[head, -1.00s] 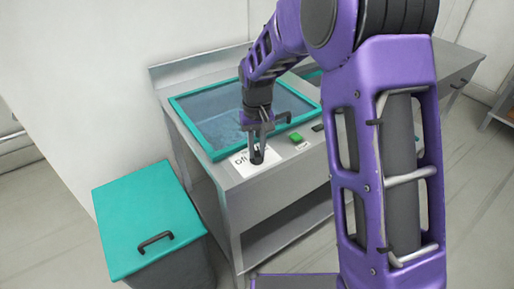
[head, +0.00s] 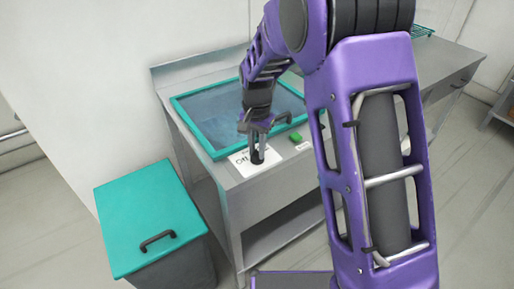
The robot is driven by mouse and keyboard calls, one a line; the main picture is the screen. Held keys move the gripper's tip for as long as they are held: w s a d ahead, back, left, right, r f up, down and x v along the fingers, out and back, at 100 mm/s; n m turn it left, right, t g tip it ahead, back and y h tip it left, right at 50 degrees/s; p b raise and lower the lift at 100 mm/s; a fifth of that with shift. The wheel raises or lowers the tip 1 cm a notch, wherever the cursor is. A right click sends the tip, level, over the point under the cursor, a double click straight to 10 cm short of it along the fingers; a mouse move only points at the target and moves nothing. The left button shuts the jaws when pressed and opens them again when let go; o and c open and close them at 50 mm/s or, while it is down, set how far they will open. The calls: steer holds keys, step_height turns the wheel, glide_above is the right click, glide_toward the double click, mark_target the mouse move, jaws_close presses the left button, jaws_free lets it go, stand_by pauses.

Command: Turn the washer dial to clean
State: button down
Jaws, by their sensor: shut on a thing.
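The washer (head: 215,188) is a grey metal unit with a teal-framed lid (head: 190,118) that is down on its top. A white label (head: 238,165) with the letters "Off" partly showing lies on the front left of the top. The dial (head: 257,158) is a small black knob on this label. My gripper (head: 257,150) points down over the dial with its fingers shut on it. The gripper hides part of the label, so I cannot read the other settings or tell where the dial points.
A green button (head: 296,137) with a small white label sits right of the dial. A teal-lidded bin (head: 150,215) with a black handle stands on the floor at the left. A grey counter (head: 450,65) runs along the back right.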

mark_target(257, 152)
stand_by(0.5)
steer(key=c, duration=0.8)
jaws_free()
steer(key=shift+o, duration=0.2)
steer(key=shift+r, duration=0.1)
step_height(257, 152, up, 17)
steer(key=p, duration=0.1)
steer(key=shift+r, duration=0.15)
